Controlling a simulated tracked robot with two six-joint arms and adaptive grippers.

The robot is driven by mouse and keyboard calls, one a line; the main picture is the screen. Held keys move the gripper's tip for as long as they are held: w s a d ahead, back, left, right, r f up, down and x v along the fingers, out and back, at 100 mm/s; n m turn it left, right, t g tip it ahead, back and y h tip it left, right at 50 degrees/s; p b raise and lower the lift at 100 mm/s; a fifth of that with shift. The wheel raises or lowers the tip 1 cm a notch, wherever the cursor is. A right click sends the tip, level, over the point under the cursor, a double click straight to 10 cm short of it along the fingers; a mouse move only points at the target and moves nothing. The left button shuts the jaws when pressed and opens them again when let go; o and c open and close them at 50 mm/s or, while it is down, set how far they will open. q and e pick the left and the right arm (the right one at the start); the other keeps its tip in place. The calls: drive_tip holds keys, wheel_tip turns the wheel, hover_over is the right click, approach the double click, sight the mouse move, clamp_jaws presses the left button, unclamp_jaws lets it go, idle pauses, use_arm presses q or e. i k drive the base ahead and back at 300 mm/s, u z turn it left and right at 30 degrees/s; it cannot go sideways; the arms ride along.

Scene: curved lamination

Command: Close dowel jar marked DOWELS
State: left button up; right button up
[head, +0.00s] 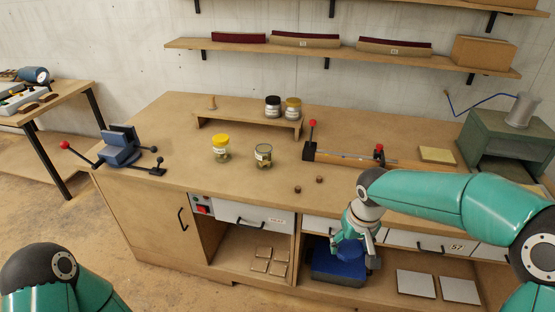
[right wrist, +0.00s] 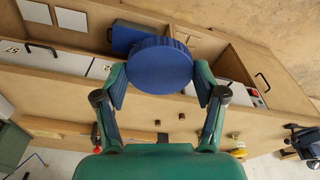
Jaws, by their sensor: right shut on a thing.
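An open glass jar (head: 263,156) with a pale label and small pieces inside stands upright on the workbench, with no lid on it. Its label is too small to read. My right gripper (head: 352,247) is in front of the bench's front edge, to the right of the jar and apart from it. It is shut on a round blue lid (right wrist: 160,65), which shows large between both fingers in the right wrist view. My left gripper is out of view; only part of my left arm shows at the lower left.
A yellow-lidded jar (head: 221,148) stands left of the open jar. Two small brown dowels (head: 319,180) lie to its right. A clamp jig with red knobs (head: 345,160) lies behind them. Two more lidded jars (head: 273,106) stand on a low riser. A blue bin (head: 325,272) sits under the bench.

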sight(265, 151)
drive_tip(key=z, duration=0.1)
drive_tip(key=i, duration=1)
